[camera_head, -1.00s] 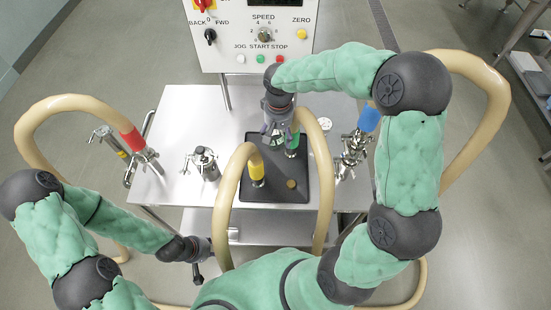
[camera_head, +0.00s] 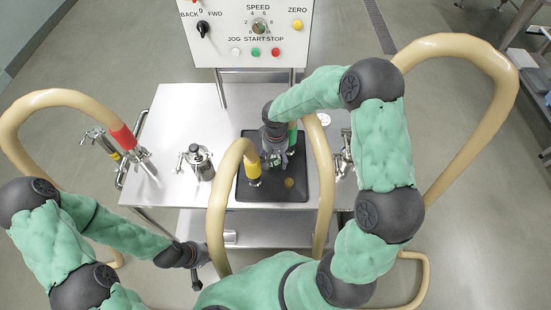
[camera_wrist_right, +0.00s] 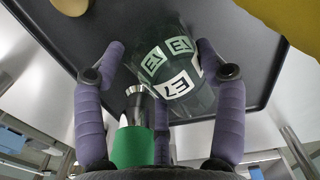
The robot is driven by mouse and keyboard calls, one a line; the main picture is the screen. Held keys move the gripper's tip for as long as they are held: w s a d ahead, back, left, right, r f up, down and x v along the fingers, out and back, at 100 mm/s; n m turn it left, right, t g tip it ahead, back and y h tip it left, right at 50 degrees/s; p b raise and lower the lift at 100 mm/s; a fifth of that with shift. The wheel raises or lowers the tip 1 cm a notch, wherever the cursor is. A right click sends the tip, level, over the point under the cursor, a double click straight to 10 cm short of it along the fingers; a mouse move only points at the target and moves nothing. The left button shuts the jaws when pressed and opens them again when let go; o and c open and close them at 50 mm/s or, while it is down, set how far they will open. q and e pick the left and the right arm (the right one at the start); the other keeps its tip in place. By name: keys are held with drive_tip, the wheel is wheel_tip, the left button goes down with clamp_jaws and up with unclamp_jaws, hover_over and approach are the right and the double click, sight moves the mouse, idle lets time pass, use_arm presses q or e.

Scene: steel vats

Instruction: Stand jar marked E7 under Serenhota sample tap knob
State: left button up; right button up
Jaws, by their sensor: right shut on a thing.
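The jar (camera_wrist_right: 168,68) is dark, clear glass with white labels, one of which reads E7 in the right wrist view. My right gripper (camera_wrist_right: 165,85) is shut on it, with purple fingers on both sides. In the head view my right gripper (camera_head: 276,158) is over the black tray (camera_head: 268,196), and the jar is mostly hidden. I cannot tell whether the jar touches the tray. Steel tap-like fittings stand left (camera_head: 196,160) and right (camera_head: 345,152) on the table; I cannot read any Serenhota name. My left gripper (camera_head: 194,256) is low at the table's front, its jaws unclear.
A hose with a yellow cuff (camera_head: 253,172) reaches down to the tray beside my right gripper. A green-cuffed part (camera_wrist_right: 130,146) is close to the jar. A control panel (camera_head: 250,32) stands behind the steel table (camera_head: 180,115). The table's left part has bare room.

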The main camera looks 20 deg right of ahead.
drive_tip(key=shift+f, duration=0.25)
drive_tip(key=shift+f, duration=0.15)
drive_tip(key=o, duration=1)
drive_tip(key=shift+o, duration=0.2)
